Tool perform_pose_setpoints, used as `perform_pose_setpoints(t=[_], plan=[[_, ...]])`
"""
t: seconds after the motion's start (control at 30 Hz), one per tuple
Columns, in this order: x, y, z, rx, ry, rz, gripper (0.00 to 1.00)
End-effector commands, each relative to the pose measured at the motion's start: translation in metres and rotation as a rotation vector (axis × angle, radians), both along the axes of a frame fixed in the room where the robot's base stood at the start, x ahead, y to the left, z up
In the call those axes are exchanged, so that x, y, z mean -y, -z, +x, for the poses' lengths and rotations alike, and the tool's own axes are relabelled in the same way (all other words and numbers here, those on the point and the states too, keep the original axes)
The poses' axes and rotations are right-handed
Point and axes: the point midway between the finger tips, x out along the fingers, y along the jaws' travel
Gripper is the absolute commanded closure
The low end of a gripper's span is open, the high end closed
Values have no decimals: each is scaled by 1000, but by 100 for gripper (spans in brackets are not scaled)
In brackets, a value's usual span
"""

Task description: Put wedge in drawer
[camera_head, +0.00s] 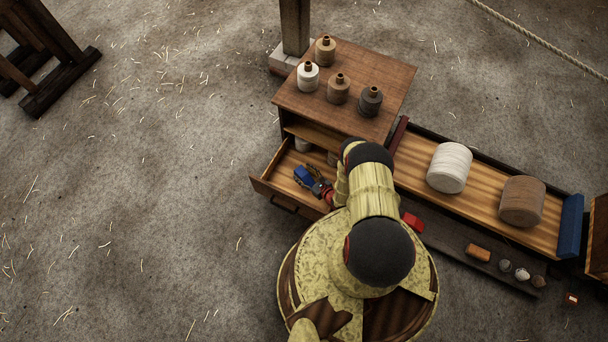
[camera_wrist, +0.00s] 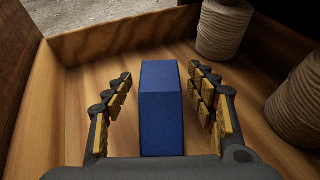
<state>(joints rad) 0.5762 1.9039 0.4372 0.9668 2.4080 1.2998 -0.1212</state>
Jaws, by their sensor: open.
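A blue wedge (camera_wrist: 162,108) lies inside the open wooden drawer, on its floor as far as I can see. The drawer (camera_head: 262,188) is pulled out from the cabinet at its lower left; its wall also shows in the wrist view (camera_wrist: 120,38). My gripper (camera_wrist: 160,76) is open, low inside the drawer, with one finger on each side of the wedge and a visible gap on both sides. In the head view the wedge (camera_head: 302,175) shows at the tip of my gripper (camera_head: 313,183). My arm hides part of the drawer's right side.
Pale twine spools (camera_wrist: 224,28) stand in the drawer beyond and right of the wedge. Several bottle-like spools (camera_head: 338,88) stand on the cabinet top (camera_head: 385,70). Right of my arm, a long tray (camera_head: 485,208) holds two large rolls, with a blue block (camera_head: 571,227) at its end.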

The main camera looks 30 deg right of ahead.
Motion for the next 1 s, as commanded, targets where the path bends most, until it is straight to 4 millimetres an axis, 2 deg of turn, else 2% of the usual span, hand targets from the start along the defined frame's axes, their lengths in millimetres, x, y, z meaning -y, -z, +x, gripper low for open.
perform_pose_setpoints(t=[0.5,0.7,1.0], plan=[[18,-37,-84,0,7,0,43],[21,-43,-102,-1,4,0,43],[21,-45,-108,0,0,1,43]])
